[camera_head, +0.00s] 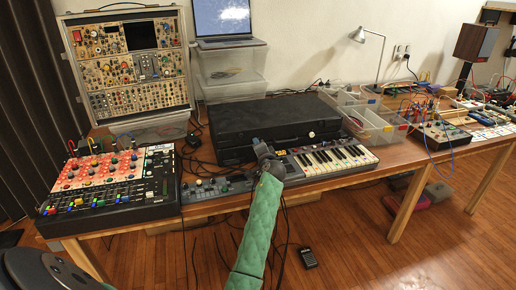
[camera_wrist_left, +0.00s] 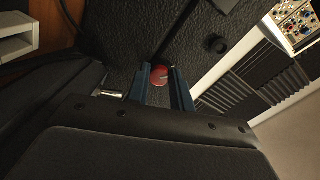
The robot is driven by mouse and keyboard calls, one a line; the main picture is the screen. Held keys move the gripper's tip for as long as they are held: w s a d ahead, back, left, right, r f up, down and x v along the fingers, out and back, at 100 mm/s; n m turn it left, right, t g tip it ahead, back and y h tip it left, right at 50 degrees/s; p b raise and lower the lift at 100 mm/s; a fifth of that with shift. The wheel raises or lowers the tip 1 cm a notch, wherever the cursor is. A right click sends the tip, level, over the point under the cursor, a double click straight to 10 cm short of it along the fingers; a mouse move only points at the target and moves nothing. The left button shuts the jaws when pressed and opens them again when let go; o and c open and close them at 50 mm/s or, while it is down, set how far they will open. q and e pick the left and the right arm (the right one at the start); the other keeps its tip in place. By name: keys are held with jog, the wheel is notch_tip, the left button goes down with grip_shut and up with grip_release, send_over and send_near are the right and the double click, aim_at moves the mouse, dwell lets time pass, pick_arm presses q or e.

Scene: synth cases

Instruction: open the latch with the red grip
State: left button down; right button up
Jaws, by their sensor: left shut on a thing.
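A flat black case (camera_head: 270,120) lies on the wooden table behind the small keyboard. My left gripper (camera_head: 260,145) is at the front face of the case. In the left wrist view, the red grip (camera_wrist_left: 158,75) is between the two blue fingers of my left gripper (camera_wrist_left: 160,86), which is shut on it. The grip sits against the dark textured case (camera_wrist_left: 125,30). In the head view the red grip is hidden by the gripper. A pale knob (camera_head: 311,134) shows on the case front, to the right of the gripper. My right gripper is not in view.
A small keyboard (camera_head: 330,160) stands close in front of the case. A mixer with a red panel (camera_head: 105,185) is on the left. Clear bins (camera_head: 365,120) stand to the right, and a clear box (camera_head: 232,88) with a laptop is behind. Cables hang below the table.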

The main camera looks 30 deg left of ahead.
aim_at(255, 134)
pick_arm(q)
jog(key=shift+f, duration=0.1)
jog(key=c, duration=1.2)
grip_release()
jog(key=shift+c, duration=0.2)
notch_tip(255, 134, up, 4)
jog(key=shift+a+f, duration=0.1)
jog(key=d+r+b, duration=0.2)
jog(key=d+r, duration=0.5)
jog(key=d, duration=0.4)
jog(key=shift+d+r, duration=0.15)
jog(key=shift+d, duration=0.25)
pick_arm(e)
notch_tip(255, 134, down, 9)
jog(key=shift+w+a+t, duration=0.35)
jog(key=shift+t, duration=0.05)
pick_arm(q)
jog(key=shift+w, duration=0.1)
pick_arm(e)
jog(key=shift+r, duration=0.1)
